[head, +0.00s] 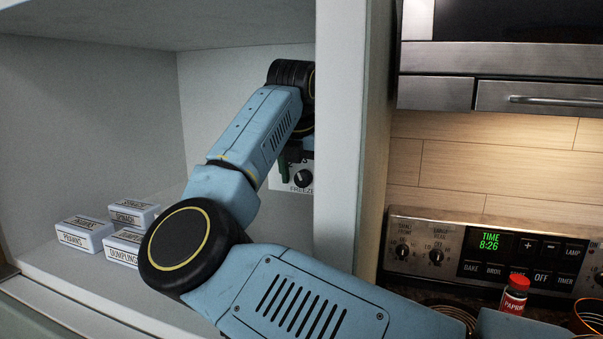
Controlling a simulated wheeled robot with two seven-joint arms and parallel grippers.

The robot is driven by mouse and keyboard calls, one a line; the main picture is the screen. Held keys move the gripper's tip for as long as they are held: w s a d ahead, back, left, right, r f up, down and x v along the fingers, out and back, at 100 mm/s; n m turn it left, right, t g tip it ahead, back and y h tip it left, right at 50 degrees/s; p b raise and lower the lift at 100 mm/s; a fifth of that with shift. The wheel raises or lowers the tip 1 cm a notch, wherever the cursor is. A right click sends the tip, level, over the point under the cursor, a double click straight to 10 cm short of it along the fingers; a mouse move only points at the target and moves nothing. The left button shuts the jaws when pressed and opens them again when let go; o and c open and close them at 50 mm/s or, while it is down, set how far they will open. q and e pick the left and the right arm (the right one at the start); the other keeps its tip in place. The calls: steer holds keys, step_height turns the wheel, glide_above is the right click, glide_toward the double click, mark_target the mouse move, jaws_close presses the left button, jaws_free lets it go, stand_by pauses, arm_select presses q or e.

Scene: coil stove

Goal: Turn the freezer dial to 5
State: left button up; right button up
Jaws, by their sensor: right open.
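The freezer dial (303,178) is a small black knob on a white plate on the compartment's back wall. The plate's lettering is partly cut off, and I cannot read which number the knob points at. My right arm reaches across the picture into the compartment and covers part of the plate. My right gripper (285,166) is mostly hidden behind my own arm; a dark green finger shows just left of the knob. It is open, and I cannot tell whether it touches the knob. My left gripper is not in view.
Several small white labelled boxes (86,232) sit on the compartment floor at left. The compartment's right wall (342,150) stands close beside my arm. Right of it are a stove control panel (470,245) and a red-capped paprika jar (514,294). The upper left of the compartment is empty.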

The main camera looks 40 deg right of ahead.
steer(key=c, duration=1)
steer(key=shift+o, duration=0.2)
steer(key=t+b, duration=0.1)
steer(key=b, duration=0.1)
steer(key=shift+f+y+b, duration=0.2)
steer(key=shift+y+b, duration=0.1)
steer(key=shift+b, duration=0.05)
steer(key=shift+s+d+t+b, duration=0.1)
steer(key=shift+s+t+b, duration=0.05)
steer(key=shift+t+b, duration=0.5)
steer(key=shift+r+m+y, duration=0.15)
steer(key=shift+m+y, duration=0.15)
steer(key=o, duration=1)
steer(key=shift+c, duration=0.2)
